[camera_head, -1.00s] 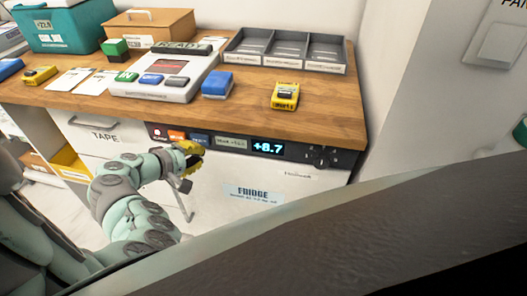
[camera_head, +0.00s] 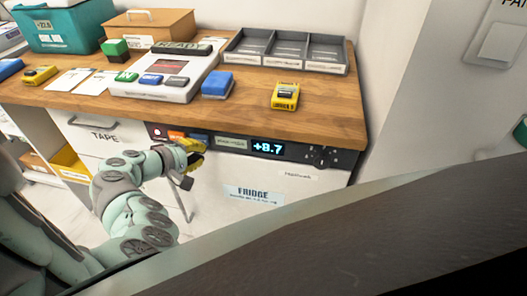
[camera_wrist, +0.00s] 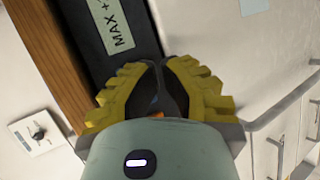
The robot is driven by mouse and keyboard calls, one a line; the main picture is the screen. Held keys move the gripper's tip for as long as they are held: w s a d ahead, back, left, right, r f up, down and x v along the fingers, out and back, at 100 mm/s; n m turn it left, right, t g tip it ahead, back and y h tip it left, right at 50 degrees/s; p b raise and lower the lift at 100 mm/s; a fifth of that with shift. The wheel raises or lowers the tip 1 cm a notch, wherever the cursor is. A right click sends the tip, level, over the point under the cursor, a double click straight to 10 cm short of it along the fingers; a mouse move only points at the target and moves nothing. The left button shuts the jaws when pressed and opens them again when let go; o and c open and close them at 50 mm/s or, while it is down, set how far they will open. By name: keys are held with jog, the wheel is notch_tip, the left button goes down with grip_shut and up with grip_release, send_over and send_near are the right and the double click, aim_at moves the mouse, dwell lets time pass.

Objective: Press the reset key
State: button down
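The fridge's dark control panel (camera_head: 300,150) runs under the worktop's front edge. At its left end are a red key (camera_head: 157,132), an orange key (camera_head: 177,136) and a blue key (camera_head: 199,137); their lettering is too small to tell which is reset. A pale label (camera_head: 231,142) and a display (camera_head: 268,147) reading +8.7 lie to the right. My gripper (camera_head: 194,150) has yellow fingers and is at the panel's left part, just below the blue key. In the wrist view its fingertips (camera_wrist: 161,68) meet, with bits of blue and orange behind them. Contact with a key cannot be told.
The wooden worktop edge (camera_head: 230,118) overhangs just above the panel. The fridge front (camera_head: 290,190) is below, with a tape drawer (camera_head: 98,134) to its left. A console (camera_head: 165,85), a blue block (camera_head: 217,84) and a yellow device (camera_head: 286,95) stand on top.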

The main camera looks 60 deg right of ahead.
jog(key=shift+w+d, duration=0.2)
jog(key=shift+d, duration=0.25)
dwell(0.5)
dwell(0.3)
jog(key=shift+s+a, duration=0.35)
jog(key=shift+a, duration=0.5)
jog(key=a, duration=0.1)
jog(key=s+a, duration=0.1)
jog(key=a, duration=0.1)
jog(key=s+a, duration=0.1)
jog(key=shift+a, duration=0.3)
dwell(0.6)
